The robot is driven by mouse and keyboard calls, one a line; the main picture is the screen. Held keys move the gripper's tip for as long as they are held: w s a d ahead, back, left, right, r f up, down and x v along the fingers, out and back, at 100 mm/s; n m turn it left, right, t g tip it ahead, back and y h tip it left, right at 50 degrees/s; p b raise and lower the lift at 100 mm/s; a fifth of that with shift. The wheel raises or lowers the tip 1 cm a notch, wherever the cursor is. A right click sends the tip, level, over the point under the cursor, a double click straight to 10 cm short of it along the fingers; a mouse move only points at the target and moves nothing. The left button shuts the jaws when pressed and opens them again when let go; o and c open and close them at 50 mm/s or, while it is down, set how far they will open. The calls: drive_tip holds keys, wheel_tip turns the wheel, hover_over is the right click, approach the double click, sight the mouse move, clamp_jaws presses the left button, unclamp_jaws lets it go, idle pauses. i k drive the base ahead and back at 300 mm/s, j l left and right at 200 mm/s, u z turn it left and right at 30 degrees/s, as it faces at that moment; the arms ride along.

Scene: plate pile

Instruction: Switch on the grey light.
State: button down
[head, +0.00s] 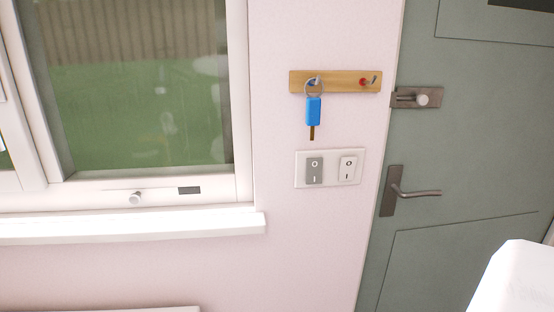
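A white switch plate (331,181) is fixed to the pink wall between the window and the door. Its left rocker switch is grey (314,170), marked with a circle above and a line below. Its right rocker switch is white (347,168) with the same marks. I cannot clearly tell which way either rocker is tilted. No lamp shows in this view. My gripper is not in view.
Above the plate, a blue key (313,111) hangs from a wooden hook rack (335,82). A grey-green door (470,165) with a handle (415,192) and a latch (421,98) is at right. A window with a sill (130,227) is at left.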

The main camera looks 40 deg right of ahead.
sight(314, 166)
drive_tip(key=z, duration=1.4)
